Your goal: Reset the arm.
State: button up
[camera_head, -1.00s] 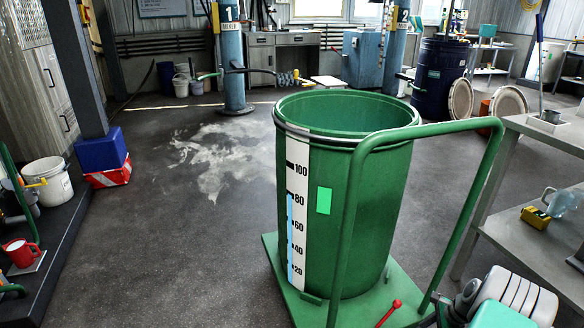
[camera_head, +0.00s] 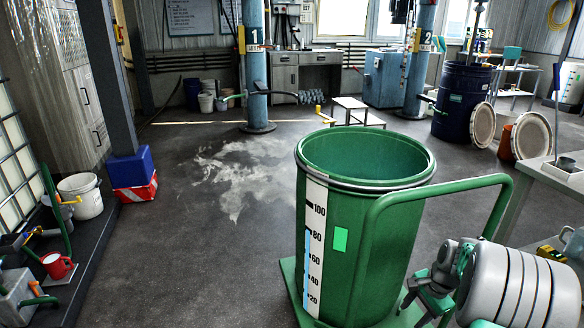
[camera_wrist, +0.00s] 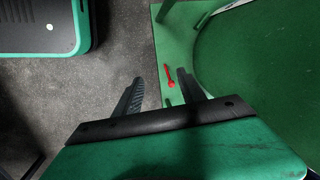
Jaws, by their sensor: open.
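My arm (camera_head: 512,285) is at the lower right of the head view, folded beside the green cart's handle. My gripper (camera_wrist: 158,85) points down in the wrist view, with its two dark fingers spread apart and nothing between them. Below the fingers lie the green cart platform (camera_wrist: 168,30) and a red lever (camera_wrist: 170,78), apart from the fingers. The large green drum (camera_head: 385,250) stands upright on the cart, with a scale strip on its side. Its curved green wall fills the right of the wrist view (camera_wrist: 260,65).
The cart's handle (camera_head: 440,187) rises close to my arm. A grey table (camera_head: 535,200) stands at the right. A blue column (camera_head: 256,65) marked 1 is at the back. The middle floor is open.

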jog(key=s+a+r+n+p, duration=0.1)
jog(key=a+r+n+p, duration=0.2)
jog(key=r, duration=0.5)
jog(key=s+a+r+n+h+p, duration=0.1)
jog(key=a+r+p, duration=0.3)
jog(key=a+r, duration=0.25)
jog(key=s+a+r+n+p, duration=0.1)
jog(key=a+r+n+p, duration=0.2)
jog(key=r, duration=0.6)
jog(key=s+a+r+n+t+p, duration=0.1)
jog(key=s+a+r+n+p, duration=0.6)
jog(key=s+a+r+p, duration=0.3)
notch_tip(320, 180, up, 4)
jog(key=shift+s+a+r+n+h, duration=0.2)
jog(key=shift+s+a+n+h, duration=0.15)
jog(key=shift+s, duration=0.5)
